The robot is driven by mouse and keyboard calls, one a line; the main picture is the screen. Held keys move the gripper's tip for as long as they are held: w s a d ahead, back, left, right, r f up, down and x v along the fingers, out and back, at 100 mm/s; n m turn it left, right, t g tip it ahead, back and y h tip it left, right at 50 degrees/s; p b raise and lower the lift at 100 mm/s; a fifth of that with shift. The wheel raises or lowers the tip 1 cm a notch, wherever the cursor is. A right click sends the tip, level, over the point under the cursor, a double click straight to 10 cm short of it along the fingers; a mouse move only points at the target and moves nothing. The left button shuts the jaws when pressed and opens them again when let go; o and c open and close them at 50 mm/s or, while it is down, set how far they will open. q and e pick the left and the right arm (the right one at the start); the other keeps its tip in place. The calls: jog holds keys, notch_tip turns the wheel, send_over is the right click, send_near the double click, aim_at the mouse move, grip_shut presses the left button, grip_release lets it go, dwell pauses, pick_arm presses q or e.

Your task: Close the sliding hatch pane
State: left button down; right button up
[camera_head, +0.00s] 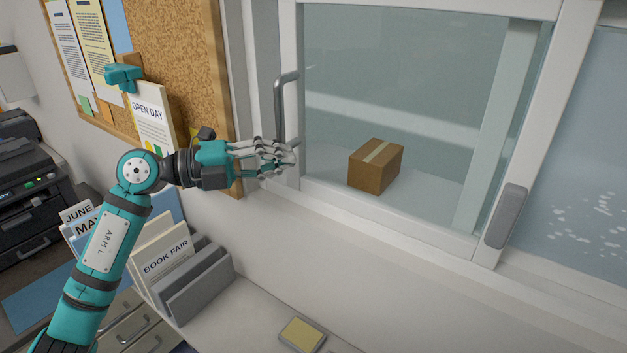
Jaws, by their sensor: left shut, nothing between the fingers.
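The hatch pane (400,75) is greenish glass in a white frame and spans the left part of the hatch. Its left upright stands close beside the grey jamb (264,60) on the left; I cannot tell whether a thin gap is left between them. A grey bar handle (281,100) is on that upright. My left gripper (291,157) is shut and empty, its fingertips at the lower end of the handle; I cannot tell if they touch it. My right gripper is not in view.
A cardboard box (372,172) sits behind the glass. A grey latch-like piece (506,216) is on the white post to the right. Below are a file rack (200,283) and a yellow note pad (302,335). A corkboard (175,60) hangs behind my left arm.

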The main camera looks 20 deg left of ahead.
pick_arm(q)
jog(key=a, duration=0.2)
jog(key=w+a+b, duration=0.1)
jog(key=a, duration=0.2)
jog(key=shift+w+r, duration=0.1)
jog(key=shift+w, duration=0.1)
jog(key=v, duration=1.1)
jog(key=shift+s+a, duration=0.25)
jog(key=shift+s, duration=0.05)
jog(key=shift+a, duration=0.1)
